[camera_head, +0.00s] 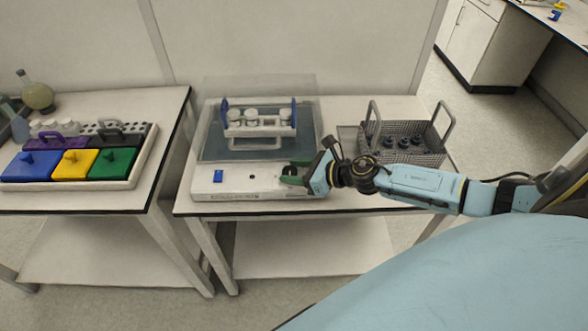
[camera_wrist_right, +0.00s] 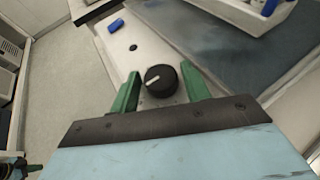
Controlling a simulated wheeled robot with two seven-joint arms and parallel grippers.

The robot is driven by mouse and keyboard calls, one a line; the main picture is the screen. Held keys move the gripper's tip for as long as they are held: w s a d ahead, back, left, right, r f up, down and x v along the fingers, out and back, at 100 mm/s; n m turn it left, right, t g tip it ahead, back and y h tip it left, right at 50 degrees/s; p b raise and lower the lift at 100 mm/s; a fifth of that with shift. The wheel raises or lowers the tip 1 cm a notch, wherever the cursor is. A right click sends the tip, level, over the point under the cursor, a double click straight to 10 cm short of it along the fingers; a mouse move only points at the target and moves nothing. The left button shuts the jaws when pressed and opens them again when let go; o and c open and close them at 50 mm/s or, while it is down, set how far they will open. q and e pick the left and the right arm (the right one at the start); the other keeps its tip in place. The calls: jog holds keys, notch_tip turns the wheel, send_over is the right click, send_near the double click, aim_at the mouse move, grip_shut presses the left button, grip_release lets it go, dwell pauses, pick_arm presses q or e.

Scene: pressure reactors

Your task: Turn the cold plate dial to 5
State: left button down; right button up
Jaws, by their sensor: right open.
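The cold plate (camera_head: 205,182) is a white unit with a dark top on the middle table. Its dial (camera_wrist_right: 160,78) is a black round knob with a white pointer line, seen in the right wrist view on the white front panel. My right gripper (camera_head: 292,176) reaches in from the right at the front panel. In the right wrist view its green fingers (camera_wrist_right: 158,90) are open, one on each side of the dial, with gaps visible. In the head view the gripper hides the dial. No scale numbers are readable.
A rack with white-capped vessels (camera_head: 258,131) stands on the cold plate. A blue switch (camera_head: 218,176) is on the panel's left. A wire basket (camera_head: 408,150) with dark items stands right, behind my right arm. A tray with coloured blocks (camera_head: 138,172) is on the left table.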

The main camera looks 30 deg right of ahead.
jog(key=shift+w+a, duration=0.1)
jog(key=shift+c, duration=0.2)
jog(key=c, duration=0.7)
jog(key=shift+a+r+m+h+p, duration=0.1)
jog(key=shift+m+h+p, duration=0.25)
jog(key=shift+p, duration=0.4)
jog(key=m+h+p, duration=0.1)
jog(key=p, duration=0.1)
jog(key=m+t+h+p, duration=0.1)
jog(key=m+h+p, duration=0.1)
jog(key=m+t+h+p, duration=0.1)
jog(key=h+p, duration=0.1)
jog(key=shift+a+r, duration=0.1)
jog(key=shift+a, duration=0.15)
jog(key=shift+m+h+p, duration=0.75)
jog(key=shift+m, duration=0.1)
jog(key=shift+a+f+m+h+p, duration=0.15)
jog(key=shift+m+h+p, duration=0.45)
jog(key=shift+m+h, duration=0.6)
jog(key=shift+h, duration=0.3)
